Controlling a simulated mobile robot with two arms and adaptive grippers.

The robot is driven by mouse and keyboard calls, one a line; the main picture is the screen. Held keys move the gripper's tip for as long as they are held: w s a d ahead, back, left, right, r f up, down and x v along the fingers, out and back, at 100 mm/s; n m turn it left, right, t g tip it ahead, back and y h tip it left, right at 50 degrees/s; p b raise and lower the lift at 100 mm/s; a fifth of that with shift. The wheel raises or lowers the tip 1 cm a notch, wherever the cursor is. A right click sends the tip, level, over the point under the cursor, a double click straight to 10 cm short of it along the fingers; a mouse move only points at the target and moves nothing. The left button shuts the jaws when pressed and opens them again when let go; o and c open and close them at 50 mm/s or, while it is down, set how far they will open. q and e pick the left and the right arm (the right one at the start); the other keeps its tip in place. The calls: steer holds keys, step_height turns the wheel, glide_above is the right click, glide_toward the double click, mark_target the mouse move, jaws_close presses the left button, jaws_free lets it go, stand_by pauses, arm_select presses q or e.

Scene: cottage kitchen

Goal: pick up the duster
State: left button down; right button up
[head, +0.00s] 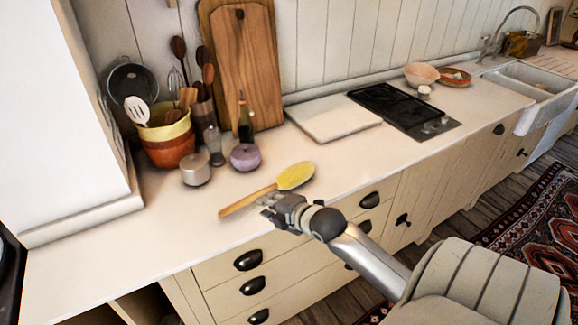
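The duster (296,176) has a yellow head and a long wooden handle. It is near the front edge of the pale countertop (130,230), with its handle pointing to the lower left and its head to the upper right. My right gripper (268,202) comes in from the lower right, with its fingertips right at the duster's handle. I cannot tell whether the fingers are around the handle or only beside it, nor whether they are closed. My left gripper is not in view.
A wooden board (240,65) leans on the wall. A white board (333,118) and a black hob (400,108) lie to the right. The front-left countertop is clear.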

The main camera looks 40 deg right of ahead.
mark_target(249, 201)
steer(key=x, duration=0.5)
steer(key=shift+a+r+p, duration=0.1)
steer(key=shift+a+p, duration=0.05)
steer(key=shift+p, duration=0.15)
steer(key=shift+w, duration=0.35)
steer(key=w+f, duration=0.1)
steer(key=w+f+p, duration=0.1)
steer(key=shift+w+a+p, duration=0.3)
steer(key=shift+w+a, duration=0.05)
steer(key=shift+w+f, duration=0.35)
steer(key=shift+w, duration=0.25)
steer(key=shift+d, duration=0.1)
jaws_close()
